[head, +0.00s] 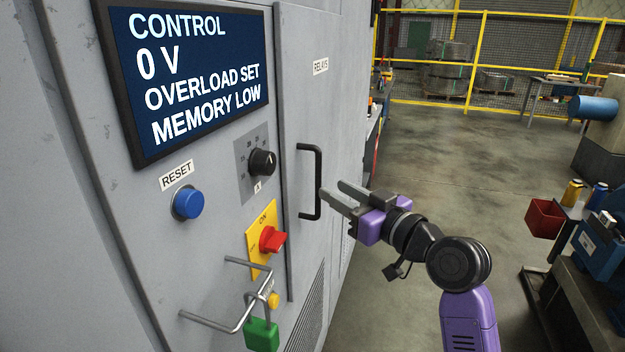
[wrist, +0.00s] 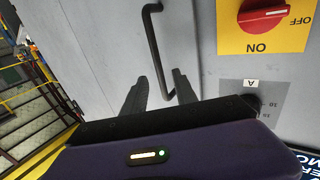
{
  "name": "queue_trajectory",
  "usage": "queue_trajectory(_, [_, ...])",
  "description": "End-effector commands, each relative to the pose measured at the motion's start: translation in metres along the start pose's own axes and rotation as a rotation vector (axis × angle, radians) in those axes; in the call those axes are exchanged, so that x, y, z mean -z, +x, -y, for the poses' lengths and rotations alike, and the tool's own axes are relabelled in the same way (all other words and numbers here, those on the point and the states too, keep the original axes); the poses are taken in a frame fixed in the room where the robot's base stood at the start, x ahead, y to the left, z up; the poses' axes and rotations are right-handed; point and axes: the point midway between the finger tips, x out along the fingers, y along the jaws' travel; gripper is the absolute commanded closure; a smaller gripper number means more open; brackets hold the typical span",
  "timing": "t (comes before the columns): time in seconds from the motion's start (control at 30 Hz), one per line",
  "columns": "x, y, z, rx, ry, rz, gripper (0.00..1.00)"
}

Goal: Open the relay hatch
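The relay hatch (head: 300,50) is a grey steel door labelled RELAYS on the cabinet front; it looks closed. Its black bar handle (head: 318,165) is upright near the door's left edge. My gripper (head: 331,188) is open and empty, just right of the handle's lower half, fingers pointing at the door. In the wrist view the handle (wrist: 153,45) runs down to the gap between the two fingers (wrist: 159,80). I cannot tell whether a finger touches it.
Left of the hatch are a display (head: 200,75), a blue RESET button (head: 188,203), a black selector knob (head: 262,162) and a red switch (head: 271,240). A green padlock (head: 262,335) and bent metal bar (head: 225,325) stick out below. Open floor (head: 450,160) lies to the right.

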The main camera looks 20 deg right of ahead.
Motion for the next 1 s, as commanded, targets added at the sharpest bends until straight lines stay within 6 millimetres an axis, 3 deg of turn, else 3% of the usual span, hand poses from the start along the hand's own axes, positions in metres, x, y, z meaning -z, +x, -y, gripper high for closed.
queue_trajectory(0.4, [0.002, 0.059, 0.000, -0.001, 0.001, 0.000, 0.66])
queue_trajectory(0.83, [0.000, 0.070, 0.000, -0.003, 0.000, -0.001, 0.66])
queue_trajectory(1.0, [0.000, 0.070, 0.000, -0.003, 0.001, -0.001, 0.99])
